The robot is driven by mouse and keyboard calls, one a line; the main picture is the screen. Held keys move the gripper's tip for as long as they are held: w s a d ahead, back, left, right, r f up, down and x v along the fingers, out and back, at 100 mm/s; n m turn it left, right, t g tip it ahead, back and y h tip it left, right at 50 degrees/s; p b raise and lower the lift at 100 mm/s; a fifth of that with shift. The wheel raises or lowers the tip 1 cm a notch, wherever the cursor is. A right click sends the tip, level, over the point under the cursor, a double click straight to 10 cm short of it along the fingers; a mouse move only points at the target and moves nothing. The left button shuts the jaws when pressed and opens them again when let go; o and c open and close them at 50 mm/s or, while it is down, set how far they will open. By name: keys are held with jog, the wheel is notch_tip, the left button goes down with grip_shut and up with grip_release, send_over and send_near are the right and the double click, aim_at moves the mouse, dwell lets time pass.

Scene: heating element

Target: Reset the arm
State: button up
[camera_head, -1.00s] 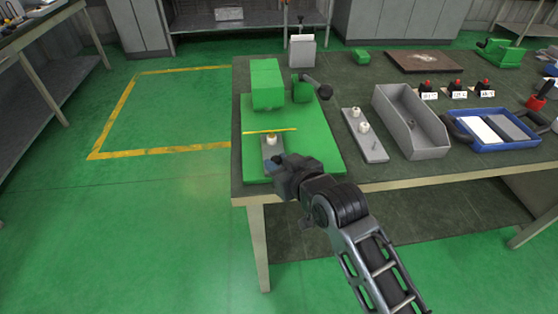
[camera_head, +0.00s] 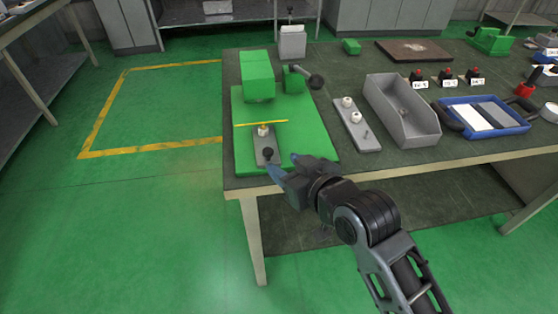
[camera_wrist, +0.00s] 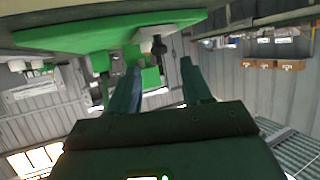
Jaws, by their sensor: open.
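My gripper (camera_head: 286,166) is open, with nothing between its fingers. It hangs at the table's front edge, by the front of the green fixture base (camera_head: 310,140). A grey plate (camera_head: 265,150) lies on that base, with a white fitting (camera_head: 263,130) and a black knob (camera_head: 267,154) on it. The fingertips are close to the black knob; I cannot tell the exact gap. In the wrist view my gripper (camera_wrist: 165,75) has its two fingers spread apart, with the green base (camera_wrist: 110,30) along the top.
A grey plate with white fittings (camera_head: 357,129) lies to the right of the green base. Beyond it are an open grey bin (camera_head: 408,125) and a blue tray (camera_head: 500,129). A green block (camera_head: 257,78) and a dark-ended lever (camera_head: 316,82) stand behind. Floor left of the table is clear.

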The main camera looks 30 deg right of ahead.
jog(key=shift+s+r, duration=0.15)
jog(key=shift+s, duration=0.2)
jog(key=shift+s, duration=0.1)
jog(key=s+d+f+h, duration=0.1)
jog(key=s+f, duration=0.1)
jog(key=s, duration=0.7)
jog(key=s+f, duration=0.2)
jog(key=s, duration=0.8)
jog(key=s+r, duration=0.3)
jog(key=s, duration=0.5)
jog(key=s+r+m+t, duration=0.1)
jog(key=s+r, duration=0.3)
jog(key=s, duration=0.4)
jog(key=shift+r, duration=0.3)
